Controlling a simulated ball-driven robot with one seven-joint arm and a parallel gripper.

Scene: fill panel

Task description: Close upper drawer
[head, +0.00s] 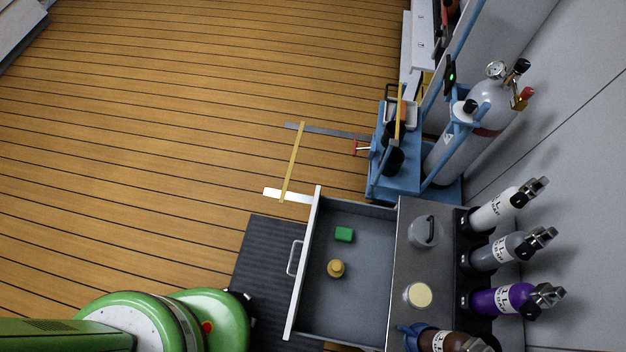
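A grey drawer (365,295) stands pulled out to the left from under a dark-topped cabinet (407,255). Its white front panel (314,222) carries a pale bar handle (294,258) on the left side. Inside lie a small green block (344,234) and a small yellow-brown knobbed piece (336,268), apart from each other. No second drawer shows from this angle. My green arm crosses the bottom left, apart from the handle in the picture. My gripper does not show.
A lidded grey pot (426,231) and a cream-topped round container (417,295) stand on the cabinet. Several bottles, including a purple one (502,299), line the wall at right. A blue cart (398,178) with a gas cylinder (470,140) stands behind. Wooden floor (150,150) at left is clear.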

